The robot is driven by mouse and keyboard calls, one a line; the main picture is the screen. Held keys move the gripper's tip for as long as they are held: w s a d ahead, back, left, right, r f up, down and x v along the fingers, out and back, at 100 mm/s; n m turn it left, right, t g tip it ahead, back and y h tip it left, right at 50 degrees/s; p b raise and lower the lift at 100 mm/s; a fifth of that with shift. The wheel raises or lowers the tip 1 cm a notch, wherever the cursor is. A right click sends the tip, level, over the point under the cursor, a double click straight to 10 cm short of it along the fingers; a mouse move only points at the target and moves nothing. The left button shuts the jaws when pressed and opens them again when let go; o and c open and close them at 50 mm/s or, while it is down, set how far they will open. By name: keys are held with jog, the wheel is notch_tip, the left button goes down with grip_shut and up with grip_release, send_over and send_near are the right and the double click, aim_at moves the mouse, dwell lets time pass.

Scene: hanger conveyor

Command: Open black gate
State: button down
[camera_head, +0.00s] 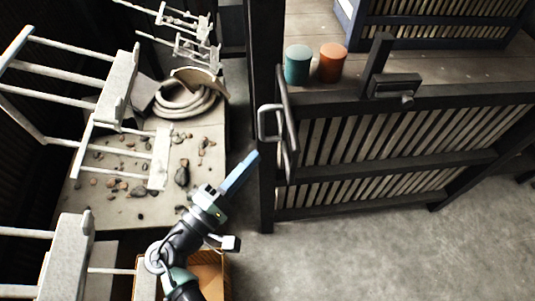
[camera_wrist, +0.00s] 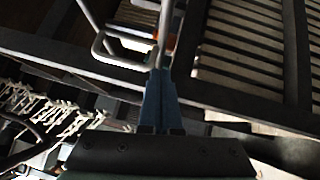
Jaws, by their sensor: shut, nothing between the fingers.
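The black gate (camera_head: 370,160) has a dark frame with pale slats and stands at the right in the head view. It looks shut against the dark post (camera_head: 263,130). A grey bent handle (camera_head: 270,122) sticks out at its left end. My gripper (camera_head: 253,158) has long blue fingers pressed together. Its tips are just below and left of the handle in the head view. In the wrist view the blue fingers (camera_wrist: 160,90) point toward the gate frame, with the handle (camera_wrist: 105,45) just beyond their tips. I cannot tell whether they touch it.
Teal (camera_head: 297,64) and orange (camera_head: 332,62) cylinders stand on a wooden surface behind the gate. White hanger racks (camera_head: 120,85) and a pale slab with scattered stones (camera_head: 110,205) fill the left. An orange box (camera_head: 208,270) is below my arm. Grey floor (camera_head: 350,255) is clear at lower right.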

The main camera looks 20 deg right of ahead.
aim_at(285, 160)
jog(key=d, duration=0.2)
jog(key=s+d+p, duration=0.1)
jog(key=shift+d+r, duration=0.3)
jog(key=shift+r, duration=0.1)
jog(key=shift+s+d+f, duration=0.1)
jog(key=shift+s+d, duration=0.25)
jog(key=shift+d, duration=0.35)
jog(key=shift+s+d, duration=0.35)
jog(key=shift+d, duration=0.3)
jog(key=shift+a, duration=0.1)
